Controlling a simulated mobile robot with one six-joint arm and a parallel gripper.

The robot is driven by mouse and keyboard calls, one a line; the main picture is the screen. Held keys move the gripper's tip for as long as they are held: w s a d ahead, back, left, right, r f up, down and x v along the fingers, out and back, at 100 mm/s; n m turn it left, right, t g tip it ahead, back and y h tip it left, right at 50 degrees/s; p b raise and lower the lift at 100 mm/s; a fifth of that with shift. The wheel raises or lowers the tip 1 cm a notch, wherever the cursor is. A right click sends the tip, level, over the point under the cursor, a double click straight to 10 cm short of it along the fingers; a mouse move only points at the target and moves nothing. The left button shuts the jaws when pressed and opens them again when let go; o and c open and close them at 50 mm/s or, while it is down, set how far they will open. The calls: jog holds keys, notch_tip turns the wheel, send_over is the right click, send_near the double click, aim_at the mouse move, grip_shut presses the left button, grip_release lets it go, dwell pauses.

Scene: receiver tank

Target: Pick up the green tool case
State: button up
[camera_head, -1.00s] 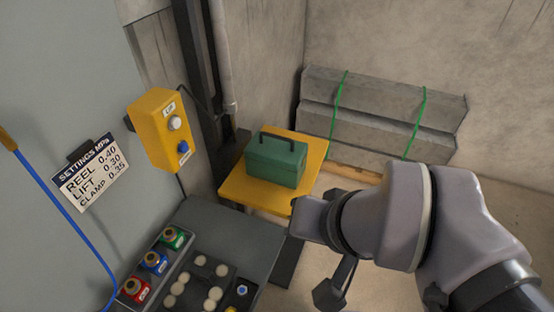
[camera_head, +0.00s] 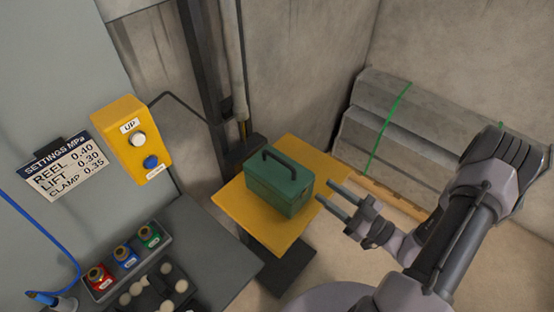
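The green tool case (camera_head: 279,183) stands upright on a yellow platform (camera_head: 240,212), its dark handle (camera_head: 283,160) raised on top. My gripper (camera_head: 327,193) is to the right of the case, its two fingers apart and pointing left toward it. The gap between the fingers looks empty. The fingertips appear close to the case's right side, but I cannot tell the exact distance from this view.
A yellow control box (camera_head: 132,140) with UP and a second button hangs at left, beside a settings sign (camera_head: 62,166). A grey bench (camera_head: 213,243) holds coloured fittings. Strapped concrete blocks (camera_head: 410,135) lie at the back right. A dark vertical post (camera_head: 204,75) stands behind the platform.

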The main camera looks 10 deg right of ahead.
jog(key=m, duration=0.1)
jog(key=b, duration=0.3)
send_near(279, 159)
jog(key=shift+t, duration=0.3)
jog(key=x, duration=0.3)
jog(key=f+x, duration=0.1)
jog(key=x, duration=0.1)
jog(key=shift+w+d, duration=0.15)
jog(key=shift+w, duration=0.15)
jog(key=b+x, duration=0.1)
jog(key=x, duration=0.1)
jog(key=b+x, duration=0.1)
jog(key=x, duration=0.1)
jog(key=shift+a, duration=0.5)
jog(key=shift+w+a, duration=0.1)
jog(key=shift+w, duration=0.15)
jog(key=shift+r, duration=0.1)
grip_shut()
